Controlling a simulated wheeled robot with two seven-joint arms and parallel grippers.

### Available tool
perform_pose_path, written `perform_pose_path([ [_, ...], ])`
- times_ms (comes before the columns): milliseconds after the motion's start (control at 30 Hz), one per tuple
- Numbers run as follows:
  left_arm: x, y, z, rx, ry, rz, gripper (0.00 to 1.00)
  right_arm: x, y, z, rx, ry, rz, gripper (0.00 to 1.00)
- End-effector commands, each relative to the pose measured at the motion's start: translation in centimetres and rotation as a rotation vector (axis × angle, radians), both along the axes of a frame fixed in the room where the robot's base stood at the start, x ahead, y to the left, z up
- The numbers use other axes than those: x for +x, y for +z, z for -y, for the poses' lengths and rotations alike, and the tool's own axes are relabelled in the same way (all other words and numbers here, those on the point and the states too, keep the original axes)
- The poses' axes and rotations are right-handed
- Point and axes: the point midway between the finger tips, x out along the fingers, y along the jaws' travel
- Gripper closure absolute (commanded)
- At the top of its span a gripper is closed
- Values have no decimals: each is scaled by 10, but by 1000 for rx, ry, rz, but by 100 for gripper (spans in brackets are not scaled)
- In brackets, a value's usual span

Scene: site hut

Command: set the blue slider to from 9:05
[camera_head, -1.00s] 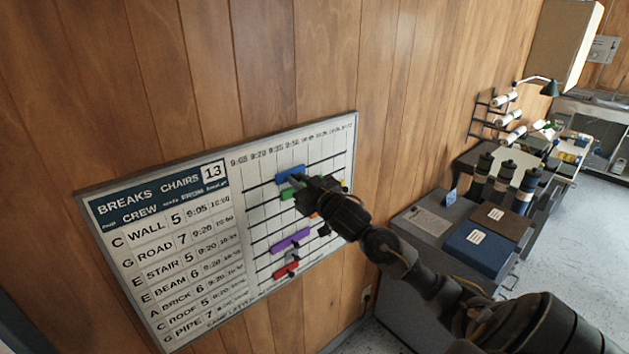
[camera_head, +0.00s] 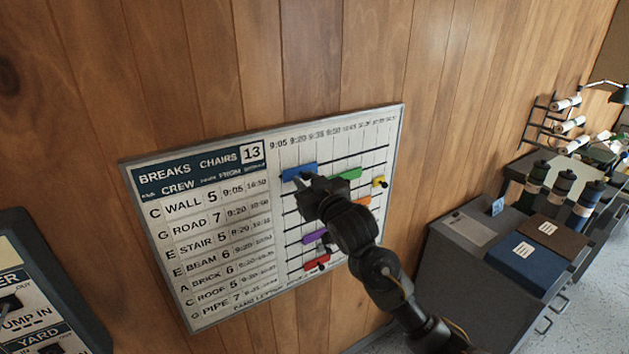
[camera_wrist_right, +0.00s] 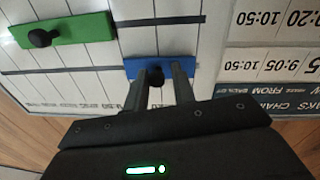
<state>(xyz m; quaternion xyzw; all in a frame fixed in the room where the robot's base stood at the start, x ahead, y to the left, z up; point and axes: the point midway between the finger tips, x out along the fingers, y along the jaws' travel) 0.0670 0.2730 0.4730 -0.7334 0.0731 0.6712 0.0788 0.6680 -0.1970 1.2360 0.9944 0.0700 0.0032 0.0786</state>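The blue slider (camera_head: 299,171) sits on the top row of the board (camera_head: 160,270). Its left end is roughly under the 9:05 heading (camera_head: 279,145). In the right wrist view, upside down, the blue slider (camera_wrist_right: 186,68) has its right end close to the label panel. My right gripper (camera_head: 309,184) is at the slider. Its fingers (camera_wrist_right: 164,82) stand on either side of the dark knob (camera_wrist_right: 156,75), with the knob near the left finger and a gap to the right one. The gripper hides part of the slider in the head view. My left gripper is not in view.
Yellow (camera_head: 379,181), orange (camera_head: 362,201), purple (camera_head: 314,237) and red (camera_head: 317,263) sliders are on other rows. A cabinet with a blue binder (camera_head: 522,262) stands right.

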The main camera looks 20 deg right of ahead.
Motion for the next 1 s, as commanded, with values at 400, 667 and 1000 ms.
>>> perform_pose_path([
  [400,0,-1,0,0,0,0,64,-2,0,4,2,-6,2,60],
  [667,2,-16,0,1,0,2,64,-36,-3,7,4,-3,4,60],
  [1000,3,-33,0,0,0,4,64,-95,-2,14,2,-3,1,60],
])
